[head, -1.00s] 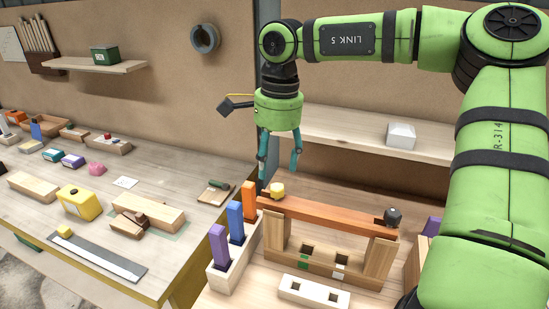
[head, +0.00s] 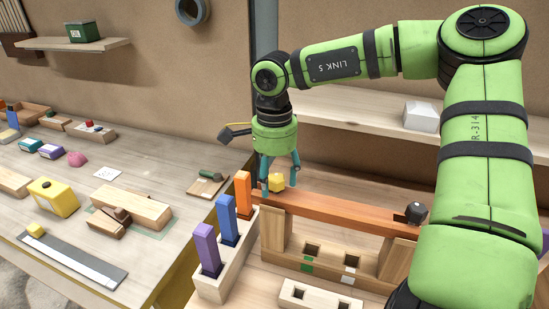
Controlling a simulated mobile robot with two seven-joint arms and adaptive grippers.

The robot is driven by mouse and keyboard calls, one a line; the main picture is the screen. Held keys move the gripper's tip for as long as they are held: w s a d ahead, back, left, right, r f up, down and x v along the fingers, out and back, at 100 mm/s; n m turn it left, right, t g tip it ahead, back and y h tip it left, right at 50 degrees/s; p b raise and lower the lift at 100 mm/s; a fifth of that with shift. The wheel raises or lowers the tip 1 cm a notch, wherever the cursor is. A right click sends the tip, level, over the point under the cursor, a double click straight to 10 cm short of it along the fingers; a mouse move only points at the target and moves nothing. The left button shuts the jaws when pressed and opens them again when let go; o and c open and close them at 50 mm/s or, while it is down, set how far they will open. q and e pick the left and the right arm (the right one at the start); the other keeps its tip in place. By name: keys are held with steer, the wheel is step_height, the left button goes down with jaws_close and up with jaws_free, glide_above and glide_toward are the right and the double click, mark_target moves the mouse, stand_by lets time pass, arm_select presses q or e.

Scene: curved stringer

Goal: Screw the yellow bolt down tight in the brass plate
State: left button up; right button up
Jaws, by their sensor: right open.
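The yellow bolt (head: 276,183) stands at the left end of a long reddish-brown bar (head: 340,212), which lies across a wooden stand (head: 274,228). Its lower part is hard to see. I cannot pick out a separate brass plate under it. My right gripper (head: 278,184) points down over the bolt, its two teal fingers apart with the yellow head between them. It is open, and I cannot tell whether either finger touches the bolt. My left gripper is out of view.
A dark knob (head: 415,212) sits at the bar's right end. A pale block (head: 226,272) holding purple, blue and orange pegs stands close on the left. A holed wooden block (head: 318,298) lies in front. A shelf with a white box (head: 421,117) is behind.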

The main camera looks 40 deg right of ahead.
steer(key=shift+f, duration=0.55)
jaws_close()
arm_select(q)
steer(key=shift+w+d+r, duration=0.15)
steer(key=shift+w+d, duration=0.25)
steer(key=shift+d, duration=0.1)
arm_select(e)
steer(key=shift+f, duration=0.15)
steer(key=m+b, duration=0.1)
steer(key=m, duration=0.1)
steer(key=m+b, duration=0.4)
steer(key=shift+f+m, duration=0.3)
steer(key=shift+f, duration=0.1)
steer(key=shift+r+m+b, duration=0.1)
steer(key=shift+m+b, duration=0.3)
steer(key=shift+m, duration=0.1)
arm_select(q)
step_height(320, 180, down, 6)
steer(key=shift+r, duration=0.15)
arm_select(e)
steer(key=shift+s+r+m, duration=0.1)
steer(key=shift+m, duration=0.2)
